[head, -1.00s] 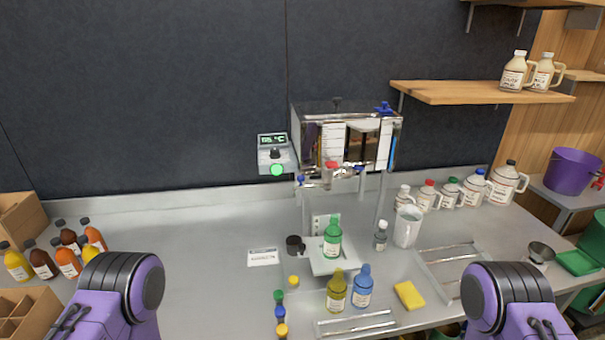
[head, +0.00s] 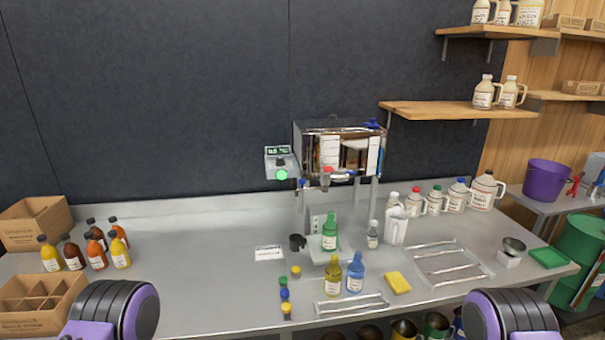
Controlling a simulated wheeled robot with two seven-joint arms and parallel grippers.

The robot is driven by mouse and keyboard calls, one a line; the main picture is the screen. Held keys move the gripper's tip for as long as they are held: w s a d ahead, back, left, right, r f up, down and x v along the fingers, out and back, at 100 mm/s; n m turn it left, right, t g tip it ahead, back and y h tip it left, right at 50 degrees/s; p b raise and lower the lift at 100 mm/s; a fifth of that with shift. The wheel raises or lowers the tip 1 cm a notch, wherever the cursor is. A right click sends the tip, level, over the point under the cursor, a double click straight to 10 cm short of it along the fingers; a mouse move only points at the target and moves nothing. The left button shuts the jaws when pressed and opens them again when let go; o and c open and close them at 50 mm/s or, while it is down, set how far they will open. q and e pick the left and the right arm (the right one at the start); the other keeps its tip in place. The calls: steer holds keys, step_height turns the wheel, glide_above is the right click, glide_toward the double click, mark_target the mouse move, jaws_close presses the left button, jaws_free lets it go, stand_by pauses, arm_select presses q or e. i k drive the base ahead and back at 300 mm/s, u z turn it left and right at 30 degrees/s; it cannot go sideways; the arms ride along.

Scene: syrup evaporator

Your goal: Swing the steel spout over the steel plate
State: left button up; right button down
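The steel evaporator (head: 341,152) stands at the back middle of the counter on steel legs. At its lower front is a steel outlet with a red-topped valve (head: 326,178) and blue knobs to either side. The spout is too small to tell its exact direction. Below stands a pale steel plate (head: 321,258), with a green bottle (head: 330,236) upright on it. Only purple and black parts of my two arms show at the bottom left and bottom right. Both grippers are out of view.
A yellow bottle (head: 333,276) and a blue bottle (head: 355,274) stand before the plate. A dark cup (head: 298,242) is left of it, a white jug (head: 396,227) right. A lit control box (head: 281,162) is on the wall.

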mark_target(324, 189)
steer(key=u, duration=0.5)
steer(key=i, duration=0.75)
steer(key=u, duration=0.45)
